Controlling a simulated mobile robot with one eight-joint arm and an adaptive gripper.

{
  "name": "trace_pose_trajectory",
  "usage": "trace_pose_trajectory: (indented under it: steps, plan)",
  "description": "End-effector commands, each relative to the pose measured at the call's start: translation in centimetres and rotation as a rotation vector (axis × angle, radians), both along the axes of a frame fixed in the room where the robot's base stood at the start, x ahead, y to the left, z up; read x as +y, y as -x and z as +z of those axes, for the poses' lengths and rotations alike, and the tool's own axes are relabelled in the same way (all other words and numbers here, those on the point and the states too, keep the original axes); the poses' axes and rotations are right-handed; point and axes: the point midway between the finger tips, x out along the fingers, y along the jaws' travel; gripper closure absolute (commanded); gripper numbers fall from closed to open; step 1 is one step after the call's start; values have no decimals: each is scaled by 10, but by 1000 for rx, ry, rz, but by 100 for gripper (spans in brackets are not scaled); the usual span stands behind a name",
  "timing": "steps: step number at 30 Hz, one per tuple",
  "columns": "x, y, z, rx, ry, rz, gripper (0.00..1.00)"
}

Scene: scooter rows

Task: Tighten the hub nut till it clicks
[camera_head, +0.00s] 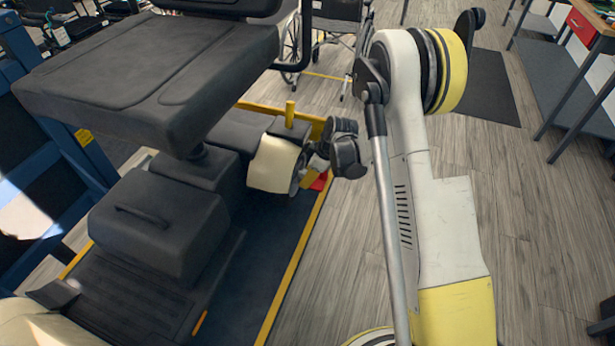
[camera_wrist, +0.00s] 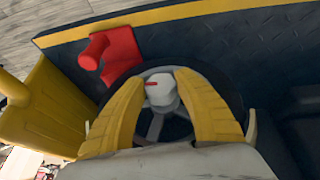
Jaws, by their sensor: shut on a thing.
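The hub nut (camera_wrist: 161,89) is a pale, faceted piece with a small red mark, at the centre of the scooter's wheel in the wrist view. The two yellow fingers of my gripper (camera_wrist: 160,86) are shut on it, one on each side. The wheel (camera_wrist: 222,88) has a dark tyre and grey spokes, partly hidden by the fingers. In the head view my gripper (camera_head: 308,179) reaches the scooter's rear wheel (camera_head: 295,182) from the right, and the nut is hidden there.
A red wedge-shaped block (camera_wrist: 120,55) sits against the tyre on the dark platform (camera_wrist: 245,45), which has a yellow edge. The scooter's cream fender (camera_head: 273,164) and black seat (camera_head: 150,75) are close to my arm.

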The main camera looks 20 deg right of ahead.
Motion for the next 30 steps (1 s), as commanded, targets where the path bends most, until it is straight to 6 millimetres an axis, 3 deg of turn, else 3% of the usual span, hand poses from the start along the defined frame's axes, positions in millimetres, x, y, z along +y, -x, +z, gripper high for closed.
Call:
trace_pose_trajectory:
  steps: [30]
  plan:
    - [-1,-1,-1,494,-358,1,93]
